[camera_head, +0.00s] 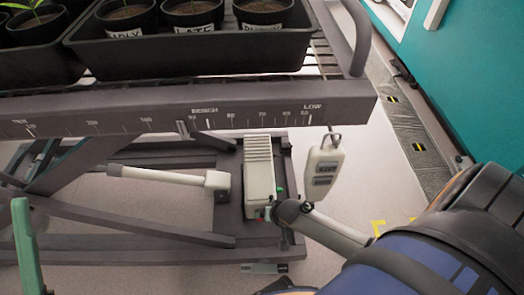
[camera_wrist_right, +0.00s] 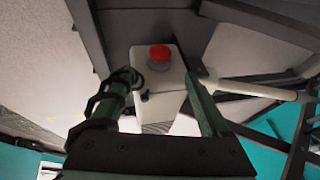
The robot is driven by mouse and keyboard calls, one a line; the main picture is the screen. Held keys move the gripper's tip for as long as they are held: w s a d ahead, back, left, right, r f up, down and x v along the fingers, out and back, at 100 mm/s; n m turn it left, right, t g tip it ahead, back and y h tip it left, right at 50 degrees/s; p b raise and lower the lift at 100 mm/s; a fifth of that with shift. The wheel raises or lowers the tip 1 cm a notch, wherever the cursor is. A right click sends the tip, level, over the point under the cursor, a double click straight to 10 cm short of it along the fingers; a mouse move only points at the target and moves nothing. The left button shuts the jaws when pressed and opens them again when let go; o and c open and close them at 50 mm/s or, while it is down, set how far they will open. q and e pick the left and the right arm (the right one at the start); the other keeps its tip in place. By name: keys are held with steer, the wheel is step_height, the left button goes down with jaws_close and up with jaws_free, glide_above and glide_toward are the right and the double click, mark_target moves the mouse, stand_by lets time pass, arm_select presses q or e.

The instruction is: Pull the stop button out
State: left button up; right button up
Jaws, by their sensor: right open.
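The red stop button (camera_wrist_right: 159,57) is a round cap on the end of a pale control box (camera_wrist_right: 160,108) in the right wrist view. In the head view the box (camera_head: 259,168) sits on the lower frame; only a speck of red shows at its near end. My right gripper (camera_wrist_right: 160,80) is open, its green fingers on either side of the box, with the button visible between and beyond their tips. Contact cannot be told. In the head view my right arm comes in from the right. One green finger of my left gripper (camera_head: 22,245) shows at the left edge.
Above the box is a bench rail (camera_head: 180,112) with a height scale; it carries a tray (camera_head: 185,52) of labelled plant pots. A pendant (camera_head: 323,165) hangs from its right end.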

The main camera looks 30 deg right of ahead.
arm_select(q)
step_height(320, 180, down, 7)
steer(key=n+b, duration=0.1)
steer(key=b, duration=0.5)
steer(key=shift+d+r, duration=0.2)
steer(key=shift+d, duration=0.05)
arm_select(e)
steer(key=x, duration=1)
arm_select(q)
steer(key=shift+w, duration=0.1)
arm_select(e)
jaws_close()
arm_select(q)
steer(key=shift+r, duration=0.1)
